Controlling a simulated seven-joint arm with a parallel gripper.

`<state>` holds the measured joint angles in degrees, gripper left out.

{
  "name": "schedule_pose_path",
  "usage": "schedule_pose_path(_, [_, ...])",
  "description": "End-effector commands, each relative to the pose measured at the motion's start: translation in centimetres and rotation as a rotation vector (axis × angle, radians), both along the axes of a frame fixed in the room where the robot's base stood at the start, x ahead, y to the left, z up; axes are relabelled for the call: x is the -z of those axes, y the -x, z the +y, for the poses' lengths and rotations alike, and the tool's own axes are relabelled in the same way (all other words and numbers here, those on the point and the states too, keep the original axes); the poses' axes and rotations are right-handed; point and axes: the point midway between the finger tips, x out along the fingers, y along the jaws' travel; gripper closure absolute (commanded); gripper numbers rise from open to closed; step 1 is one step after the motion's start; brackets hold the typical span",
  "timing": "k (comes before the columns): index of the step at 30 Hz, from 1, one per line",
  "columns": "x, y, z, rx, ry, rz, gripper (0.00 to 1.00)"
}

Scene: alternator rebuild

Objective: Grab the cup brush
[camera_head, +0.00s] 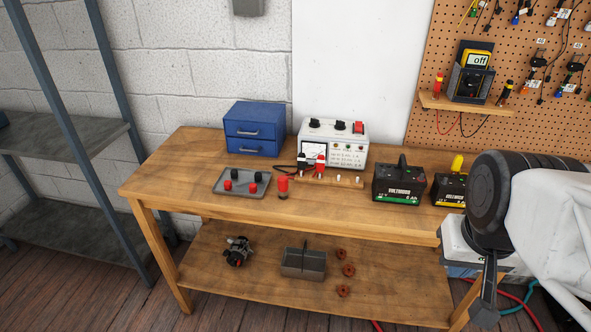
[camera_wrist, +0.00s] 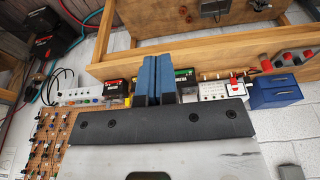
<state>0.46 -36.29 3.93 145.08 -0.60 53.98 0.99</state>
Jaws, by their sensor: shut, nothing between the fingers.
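I cannot pick out the cup brush for certain in either view. A red cylinder (camera_head: 283,186) stands on the bench top just right of a grey tray (camera_head: 218,184), and I cannot tell whether it is a brush. The tray holds several small red and black pieces. My gripper (camera_wrist: 155,62) shows in the wrist view as two blue fingers pressed together, with nothing held. It points toward the bench with the batteries beyond it. In the head view my arm fills the right side, and the fingers cannot be clearly made out.
The wooden bench (camera_head: 180,171) carries a blue drawer box (camera_head: 252,130), a white tester (camera_head: 345,148) and a battery (camera_head: 399,186). A second battery (camera_head: 447,190) is near my arm. The lower shelf holds an alternator-like part (camera_head: 237,252), a grey tote (camera_head: 303,265) and several reddish-brown pieces.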

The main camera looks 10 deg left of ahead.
Motion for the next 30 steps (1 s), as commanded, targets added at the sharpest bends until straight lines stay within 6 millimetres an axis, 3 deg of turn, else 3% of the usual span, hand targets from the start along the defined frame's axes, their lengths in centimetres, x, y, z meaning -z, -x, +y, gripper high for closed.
schedule_pose_path(9, [0.00,0.00,0.00,0.000,0.000,0.000,1.00])
schedule_pose_path(22, [0.00,0.00,0.00,0.000,0.000,0.000,0.37])
schedule_pose_path(30, [0.01,-0.02,0.02,0.001,-0.001,0.000,0.37])
